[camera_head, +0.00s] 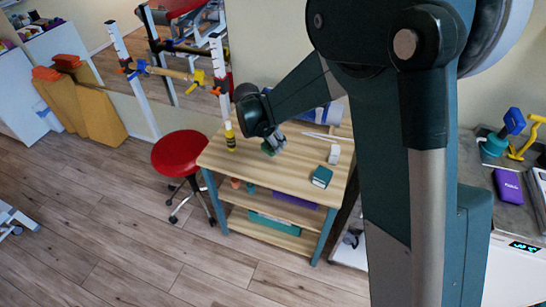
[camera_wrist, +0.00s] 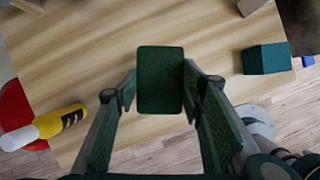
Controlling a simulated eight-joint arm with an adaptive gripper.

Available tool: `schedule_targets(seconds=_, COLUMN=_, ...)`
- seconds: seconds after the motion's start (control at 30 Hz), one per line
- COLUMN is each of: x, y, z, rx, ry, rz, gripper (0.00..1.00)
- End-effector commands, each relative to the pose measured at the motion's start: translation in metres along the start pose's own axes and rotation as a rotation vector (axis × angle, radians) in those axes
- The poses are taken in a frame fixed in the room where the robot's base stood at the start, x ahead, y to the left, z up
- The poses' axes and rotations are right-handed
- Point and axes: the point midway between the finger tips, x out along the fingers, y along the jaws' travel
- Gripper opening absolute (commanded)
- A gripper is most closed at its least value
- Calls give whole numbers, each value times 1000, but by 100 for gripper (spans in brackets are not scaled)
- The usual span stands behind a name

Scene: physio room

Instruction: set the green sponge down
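The green sponge (camera_wrist: 160,78) is a dark green block in the middle of the wrist view, between the fingertips of my gripper (camera_wrist: 160,92). The fingers meet its left and right sides, and the gripper appears shut on it. In the head view the sponge (camera_head: 268,149) shows as a small green patch beneath my gripper (camera_head: 274,142), over the wooden table top (camera_head: 250,165). Whether its underside touches the wood or is slightly above it, I cannot tell.
A teal box (camera_head: 321,177) and a white block (camera_head: 334,154) stand right of the sponge. A yellow, black and white bottle (camera_head: 230,138) stands at the table's left edge, near a red stool (camera_head: 182,152). Bare wood lies in front of the sponge.

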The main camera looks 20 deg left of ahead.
Motion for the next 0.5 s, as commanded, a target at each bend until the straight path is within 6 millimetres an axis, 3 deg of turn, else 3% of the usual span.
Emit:
schedule_targets(seconds=0.23, x=32, y=0, z=-13, rx=0, ry=0, rz=0, gripper=35)
schedule_targets(seconds=0.5, x=38, y=0, z=-16, rx=0, ry=0, rz=0, gripper=35)
